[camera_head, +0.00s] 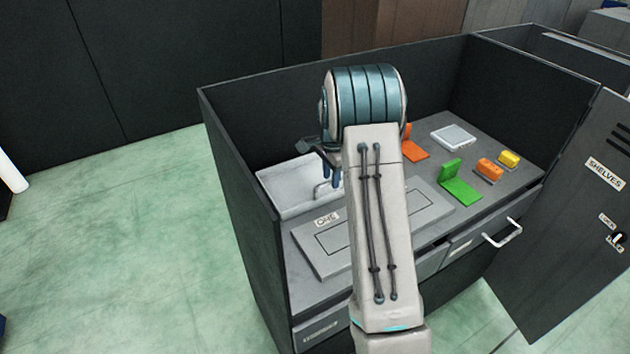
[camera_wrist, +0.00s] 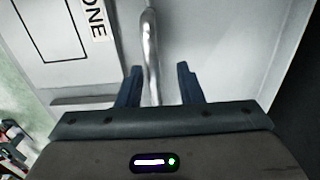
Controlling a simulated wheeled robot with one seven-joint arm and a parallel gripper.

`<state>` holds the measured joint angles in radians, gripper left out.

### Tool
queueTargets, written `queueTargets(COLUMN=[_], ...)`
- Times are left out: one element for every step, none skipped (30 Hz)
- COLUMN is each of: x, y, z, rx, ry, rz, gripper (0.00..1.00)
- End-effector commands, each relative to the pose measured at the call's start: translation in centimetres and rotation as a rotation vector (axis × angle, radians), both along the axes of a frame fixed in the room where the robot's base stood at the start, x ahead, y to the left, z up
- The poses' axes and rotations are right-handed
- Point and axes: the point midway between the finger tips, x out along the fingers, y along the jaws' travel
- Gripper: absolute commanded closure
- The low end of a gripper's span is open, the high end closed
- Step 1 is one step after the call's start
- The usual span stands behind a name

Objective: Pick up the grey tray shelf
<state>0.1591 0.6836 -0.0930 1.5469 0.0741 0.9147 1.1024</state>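A light grey tray (camera_head: 285,195) with a metal bar handle (camera_head: 319,190) lies at the back left of the dark workbench. I take it for the grey tray shelf. My gripper (camera_head: 331,172) is over its right part. In the wrist view the tray surface (camera_wrist: 225,45) fills the right side. The handle (camera_wrist: 151,50) runs between the two blue fingers of my gripper (camera_wrist: 158,80), with gaps on both sides. The gripper is open and empty. My arm hides part of the bench.
A grey board (camera_head: 312,252) labelled "ONE" lies in front of the tray. To the right are an orange bracket (camera_head: 414,151), a white square piece (camera_head: 453,137), a green bracket (camera_head: 461,188) and small blocks (camera_head: 489,169). Dark walls (camera_head: 240,160) rise at the bench's left and back.

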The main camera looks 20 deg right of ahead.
Motion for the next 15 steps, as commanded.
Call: queueTargets(x=[0.0, -0.1, -0.2, -0.3, -0.4, -0.5, -0.6, -0.7, -0.8, -0.7, -0.7, -0.7, -0.7, -0.7, -0.7], y=[0.0, 0.0, -0.1, -0.1, -0.1, -0.2, -0.2, -0.3, -0.3, -0.3, -0.3, -0.3, -0.3, -0.3, -0.3], z=[-0.2, -0.4, -0.7, -1.1, -1.4, -2.0, -2.5, -3.0, -3.6, -4.0, -4.4, -4.8, -5.0, -5.2, -5.4], rx=[0.000, 0.000, 0.001, 0.000, 0.000, 0.001, 0.001, 0.001, 0.001, 0.000, 0.001, 0.001, 0.000, 0.000, 0.000], ry=[0.001, 0.001, 0.002, 0.004, 0.003, 0.004, 0.004, 0.005, 0.004, 0.003, 0.004, 0.002, 0.001, 0.001, 0.000], rz=[0.000, 0.000, 0.000, 0.000, 0.000, 0.000, 0.000, 0.000, 0.001, 0.001, 0.000, 0.000, 0.000, 0.000, 0.000], gripper=[0.67, 0.67, 0.67, 0.67, 0.67, 0.67, 0.67, 0.67, 0.67, 0.67, 0.67, 0.67, 0.67, 0.67, 0.67])
